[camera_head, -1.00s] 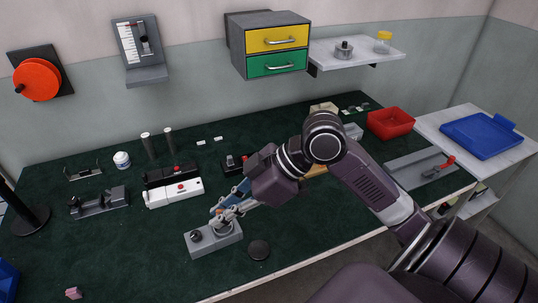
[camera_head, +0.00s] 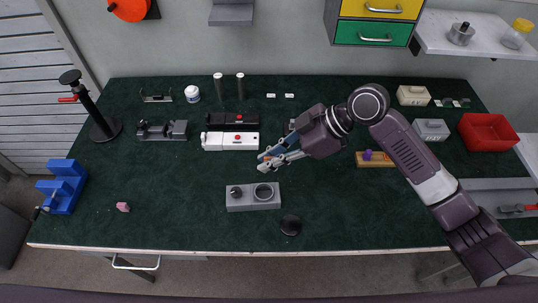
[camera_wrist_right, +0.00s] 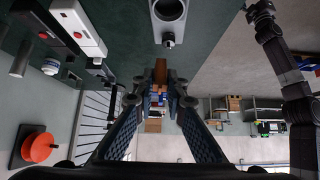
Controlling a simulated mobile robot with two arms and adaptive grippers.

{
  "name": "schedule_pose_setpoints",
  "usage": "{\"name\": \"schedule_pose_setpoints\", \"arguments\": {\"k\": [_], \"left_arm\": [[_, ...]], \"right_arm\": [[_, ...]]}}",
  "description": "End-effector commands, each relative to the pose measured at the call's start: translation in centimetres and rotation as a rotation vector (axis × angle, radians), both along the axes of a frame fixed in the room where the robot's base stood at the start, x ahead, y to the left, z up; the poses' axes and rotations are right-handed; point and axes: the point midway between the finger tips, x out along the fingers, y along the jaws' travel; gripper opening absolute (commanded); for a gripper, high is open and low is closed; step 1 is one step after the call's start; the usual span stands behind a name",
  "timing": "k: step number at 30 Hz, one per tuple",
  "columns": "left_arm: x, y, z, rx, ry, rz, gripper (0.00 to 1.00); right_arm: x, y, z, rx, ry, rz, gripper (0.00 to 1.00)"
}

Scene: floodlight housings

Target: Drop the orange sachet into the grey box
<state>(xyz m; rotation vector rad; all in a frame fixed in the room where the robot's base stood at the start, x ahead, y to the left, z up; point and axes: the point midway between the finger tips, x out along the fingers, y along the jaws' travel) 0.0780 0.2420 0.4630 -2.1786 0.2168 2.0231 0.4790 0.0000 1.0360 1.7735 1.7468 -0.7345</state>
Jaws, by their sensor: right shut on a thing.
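My right gripper (camera_head: 264,162) is shut on a small orange piece, which I take to be the orange sachet (camera_head: 266,156). It is held above the green mat, behind the grey box (camera_head: 238,206) in the head view. The right wrist view shows the orange-brown piece (camera_wrist_right: 160,70) between the fingertips. The grey box has a round ringed opening and a small knob on top. It also shows at the top of the right wrist view (camera_wrist_right: 156,18). The gripper is apart from it. My left gripper is not in view.
A black disc (camera_head: 291,225) lies in front of the grey box. A white device (camera_head: 230,141) and a black one (camera_head: 231,121) stand behind. A pink piece (camera_head: 123,207) and a blue holder (camera_head: 62,187) are left. A red bin (camera_head: 488,132) is right.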

Motion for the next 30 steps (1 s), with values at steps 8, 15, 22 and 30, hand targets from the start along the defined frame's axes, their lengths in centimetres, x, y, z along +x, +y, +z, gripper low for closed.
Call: {"name": "schedule_pose_setpoints", "arguments": {"k": [8, 15, 22, 30], "left_arm": [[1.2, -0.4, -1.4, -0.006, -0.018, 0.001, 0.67], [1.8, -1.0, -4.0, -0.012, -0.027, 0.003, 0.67], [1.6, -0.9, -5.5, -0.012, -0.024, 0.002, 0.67], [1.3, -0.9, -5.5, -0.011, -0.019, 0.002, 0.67]], "right_arm": [[0.0, 0.2, -1.8, 0.000, 0.001, 0.010, 0.00], [0.0, 0.2, -4.6, 0.000, 0.001, 0.008, 0.00], [0.0, 0.2, -6.2, -0.001, 0.001, 0.008, 0.00], [0.0, 0.2, -6.2, -0.001, 0.002, 0.008, 0.00]]}}
